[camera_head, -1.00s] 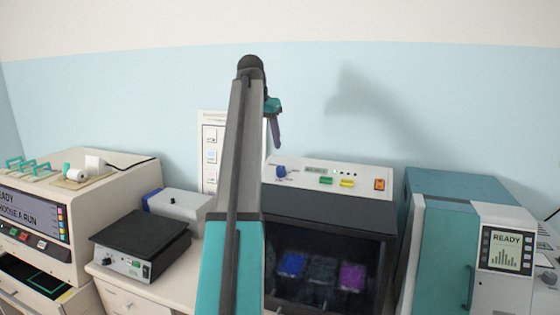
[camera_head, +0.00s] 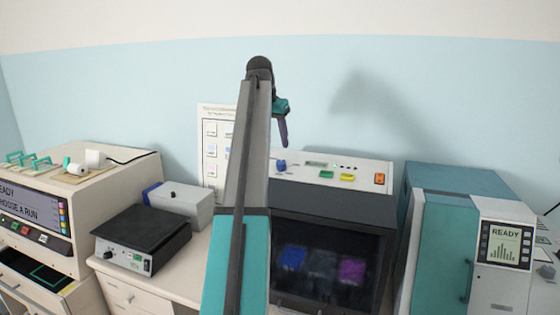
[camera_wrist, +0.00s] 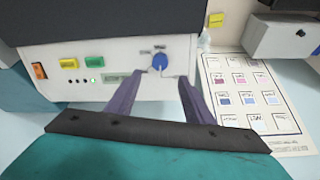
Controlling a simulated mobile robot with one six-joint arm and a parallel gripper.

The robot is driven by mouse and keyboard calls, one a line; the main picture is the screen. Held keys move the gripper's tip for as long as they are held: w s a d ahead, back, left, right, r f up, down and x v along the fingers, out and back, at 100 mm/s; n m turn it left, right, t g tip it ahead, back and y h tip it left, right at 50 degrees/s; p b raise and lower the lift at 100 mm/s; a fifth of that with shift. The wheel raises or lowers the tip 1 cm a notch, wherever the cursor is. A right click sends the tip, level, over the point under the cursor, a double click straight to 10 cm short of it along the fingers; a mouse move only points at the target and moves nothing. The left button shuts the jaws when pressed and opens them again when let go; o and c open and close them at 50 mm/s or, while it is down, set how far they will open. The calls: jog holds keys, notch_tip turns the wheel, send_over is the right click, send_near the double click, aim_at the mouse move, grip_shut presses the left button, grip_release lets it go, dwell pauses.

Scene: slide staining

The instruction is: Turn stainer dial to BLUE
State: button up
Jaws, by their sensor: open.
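The stainer (camera_head: 330,205) stands in the middle of the head view, with a dark window showing blue and purple patches. Its blue dial (camera_head: 281,166) is on the white top panel at the left; the dial also shows in the wrist view (camera_wrist: 160,62). The lettering beside the dial is too small to read. My gripper (camera_head: 284,143) is above the dial in the head view. In the wrist view its two purple fingers (camera_wrist: 157,82) are open and apart, with the dial beyond and between their tips. Nothing is between the fingers.
Green (camera_head: 326,174), yellow (camera_head: 347,178) and orange (camera_head: 379,179) buttons sit right of the dial. A wall chart (camera_head: 212,150) is behind at left. A hotplate (camera_head: 143,237) and grey box (camera_head: 181,205) stand left; a teal machine (camera_head: 440,250) stands right.

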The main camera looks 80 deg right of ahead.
aim_at(281, 162)
jog(key=x, duration=1)
jog(key=shift+f, duration=0.1)
jog(key=c, duration=1)
